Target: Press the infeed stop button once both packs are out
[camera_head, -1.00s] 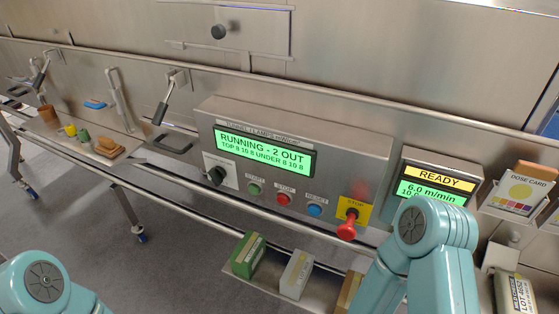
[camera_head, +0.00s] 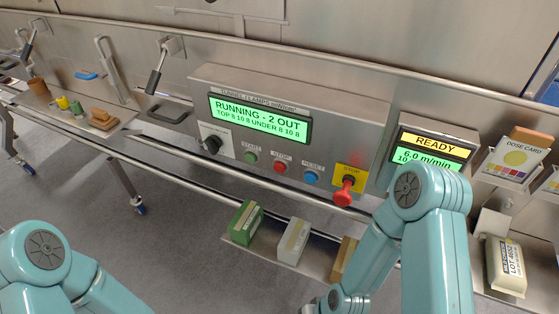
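The control panel (camera_head: 362,112) has a green display (camera_head: 258,118) reading "RUNNING - 2 OUT". Below it are a black rotary knob (camera_head: 212,144), a green start button (camera_head: 250,157), a red stop button (camera_head: 280,167) and a blue reset button (camera_head: 311,177). A red mushroom stop button (camera_head: 344,192) stands out from a yellow plate at the panel's right. No button is labelled infeed that I can read. My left arm is at the lower left and my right arm is at the lower right, in front of the panel's right side. Neither gripper's fingers show.
A shelf (camera_head: 268,262) below the panel holds a green box (camera_head: 246,222), a grey box (camera_head: 293,241) and a tan box (camera_head: 343,259). A metal rail runs in front of the panel. A second display (camera_head: 432,148) reads "READY". A white pack (camera_head: 505,267) lies at the right.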

